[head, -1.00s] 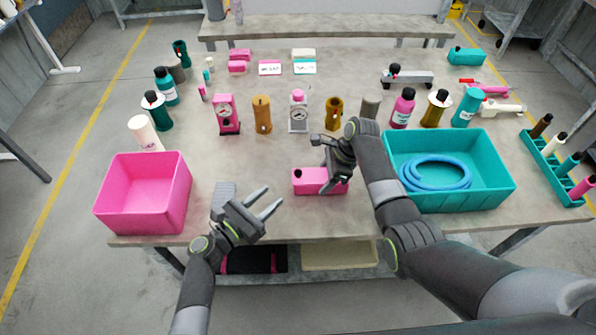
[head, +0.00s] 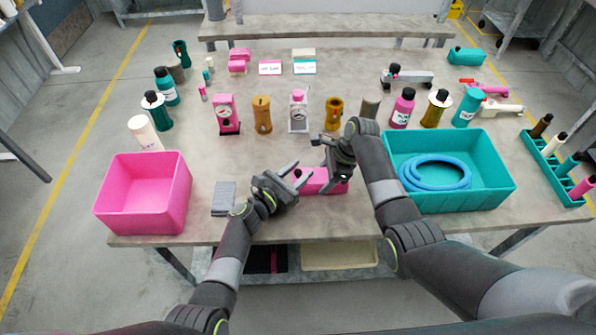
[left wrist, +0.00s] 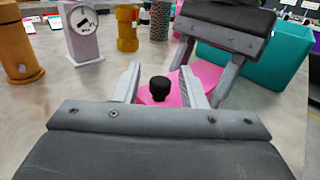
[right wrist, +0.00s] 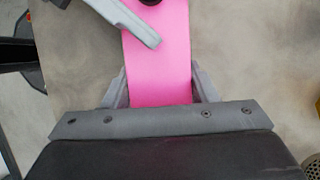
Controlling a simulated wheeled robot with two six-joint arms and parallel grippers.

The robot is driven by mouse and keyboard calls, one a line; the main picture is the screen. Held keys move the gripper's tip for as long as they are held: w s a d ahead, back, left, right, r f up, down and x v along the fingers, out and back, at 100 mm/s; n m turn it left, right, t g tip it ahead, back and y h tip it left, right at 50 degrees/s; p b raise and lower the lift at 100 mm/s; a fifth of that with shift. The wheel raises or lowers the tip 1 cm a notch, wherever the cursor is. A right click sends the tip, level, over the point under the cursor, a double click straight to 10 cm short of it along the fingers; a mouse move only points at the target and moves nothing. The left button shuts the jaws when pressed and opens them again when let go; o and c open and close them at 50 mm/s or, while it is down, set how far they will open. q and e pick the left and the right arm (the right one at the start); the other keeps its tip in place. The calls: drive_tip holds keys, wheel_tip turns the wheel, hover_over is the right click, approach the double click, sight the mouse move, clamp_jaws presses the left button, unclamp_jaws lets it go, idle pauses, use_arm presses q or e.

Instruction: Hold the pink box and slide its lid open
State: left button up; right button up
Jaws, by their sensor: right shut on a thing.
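The pink box (head: 318,182) lies near the front middle of the table. It has a black knob (left wrist: 160,87) on top at its left end. My right gripper (head: 340,178) is shut on the box's right part; in the right wrist view its fingers flank the pink body (right wrist: 160,70). My left gripper (head: 298,174) is open at the box's left end. In the left wrist view its fingers (left wrist: 160,82) stand either side of the knob, with gaps. The fingers partly hide the box in the head view, and I cannot see the lid seam.
A pink bin (head: 140,215) stands at the left and a teal bin (head: 480,195) with a blue hose (head: 435,174) at the right. A grey block (head: 224,198) lies left of my left gripper. Bottles and pumps stand in a row behind the box.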

use_arm(q)
clamp_jaws()
drive_tip(key=shift+a, duration=3.2)
use_arm(e)
drive_tip(key=shift+a, duration=0.1)
use_arm(q)
unclamp_jaws()
drive_tip(key=shift+d, duration=0.1)
drive_tip(key=v, duration=1.2)
